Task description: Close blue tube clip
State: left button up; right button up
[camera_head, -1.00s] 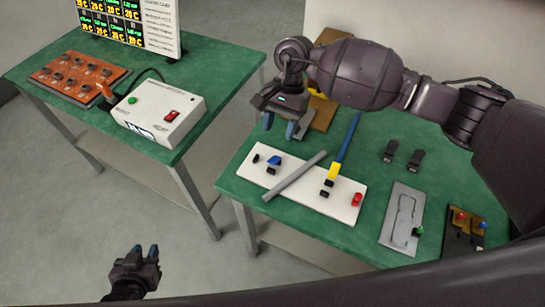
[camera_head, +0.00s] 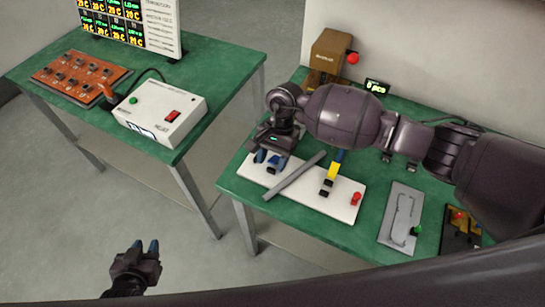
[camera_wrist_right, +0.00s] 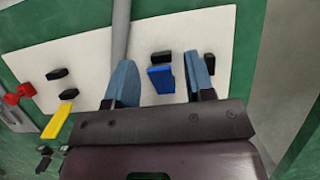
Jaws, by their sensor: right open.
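The blue tube clip (camera_wrist_right: 161,80) stands on a white board (camera_wrist_right: 60,50), between two small black blocks in the right wrist view. My right gripper (camera_wrist_right: 158,62) is open above the board. Its two blue-grey fingers are on either side of the clip, and I see no contact. In the head view the right gripper (camera_head: 271,160) is over the left end of the board (camera_head: 320,203) and hides most of the clip. A grey tube (camera_head: 295,176) lies across the board beside the right gripper. My left gripper (camera_head: 145,246) is empty with its fingers apart, above the floor.
A yellow clip (camera_head: 332,172) and a red part (camera_head: 356,198) are further right on the board. A grey plate (camera_head: 402,212) lies to the right on the green table (camera_head: 300,235). Another table with a white box (camera_head: 160,112) stands left, across a gap.

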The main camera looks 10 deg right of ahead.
aim_at(274, 159)
grip_shut()
jog(key=shift+s+a+f+t+h+b, duration=0.2)
jog(key=shift+t+h, duration=0.2)
jog(key=shift+t, duration=0.15)
jog(key=shift+s+a+f+t+h+b, duration=0.1)
jog(key=shift+s+f+t+h+b, duration=0.1)
jog(key=shift+t+h, duration=0.3)
jog(key=shift+w, duration=0.1)
grip_release()
jog(key=shift+d, duration=0.1)
jog(key=shift+r, duration=0.1)
notch_tip(274, 159, up, 10)
jog(key=w, duration=0.1)
jog(key=shift+d+r, duration=0.25)
jog(key=shift+d, duration=0.15)
jog(key=shift+w, duration=0.1)
